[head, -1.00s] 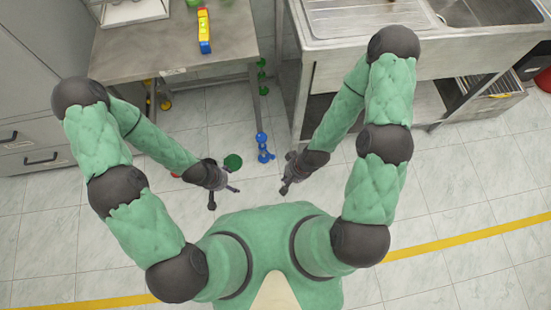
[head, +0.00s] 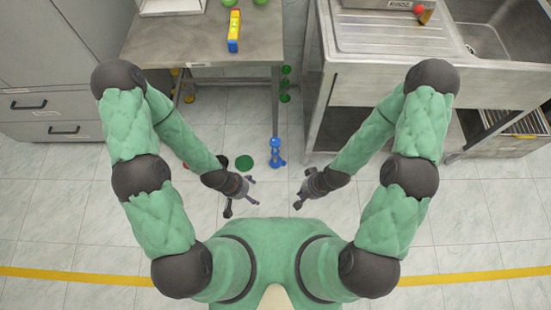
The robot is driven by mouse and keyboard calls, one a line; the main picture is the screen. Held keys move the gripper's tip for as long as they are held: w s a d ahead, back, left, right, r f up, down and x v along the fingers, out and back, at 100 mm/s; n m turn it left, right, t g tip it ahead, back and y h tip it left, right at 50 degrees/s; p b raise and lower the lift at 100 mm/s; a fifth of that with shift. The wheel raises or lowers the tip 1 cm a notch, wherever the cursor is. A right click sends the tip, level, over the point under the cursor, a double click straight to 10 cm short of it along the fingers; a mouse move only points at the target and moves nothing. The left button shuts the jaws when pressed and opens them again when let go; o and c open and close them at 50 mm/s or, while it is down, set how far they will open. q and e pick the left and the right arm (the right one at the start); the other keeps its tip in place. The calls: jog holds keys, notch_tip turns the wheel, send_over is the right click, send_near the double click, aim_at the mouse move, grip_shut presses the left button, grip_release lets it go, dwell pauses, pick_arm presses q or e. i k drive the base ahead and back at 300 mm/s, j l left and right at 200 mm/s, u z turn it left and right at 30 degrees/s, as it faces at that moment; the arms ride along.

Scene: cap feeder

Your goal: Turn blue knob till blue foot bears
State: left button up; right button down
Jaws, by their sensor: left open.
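The metal table (head: 190,50) stands ahead on the left. The blue knob (head: 276,143) sits low on its near right leg, and the blue foot (head: 278,162) is below it at the floor. Whether the foot touches the floor is too small to tell. My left gripper (head: 245,196) is open and empty, to the left of the blue knob and nearer my body. My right gripper (head: 299,199) is to the right of the knob, apart from it; its fingers are too small and overlapped to read.
A yellow bar with blue and red parts (head: 234,32) lies on the tabletop. Green parts (head: 285,85) are on another leg, yellow ones (head: 190,98) farther left. A green disc (head: 244,162) is on the floor. A metal sink unit (head: 400,60) stands close on the right.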

aim_at(274, 142)
jog(key=k, duration=1.15)
jog(key=i+l, duration=0.2)
jog(key=i, duration=0.25)
jog(key=i+l, duration=0.15)
jog(key=i, duration=0.25)
jog(key=i+l, duration=0.2)
jog(key=i, duration=0.25)
jog(key=i+l, duration=0.2)
jog(key=i, duration=0.25)
jog(key=j+u, duration=0.05)
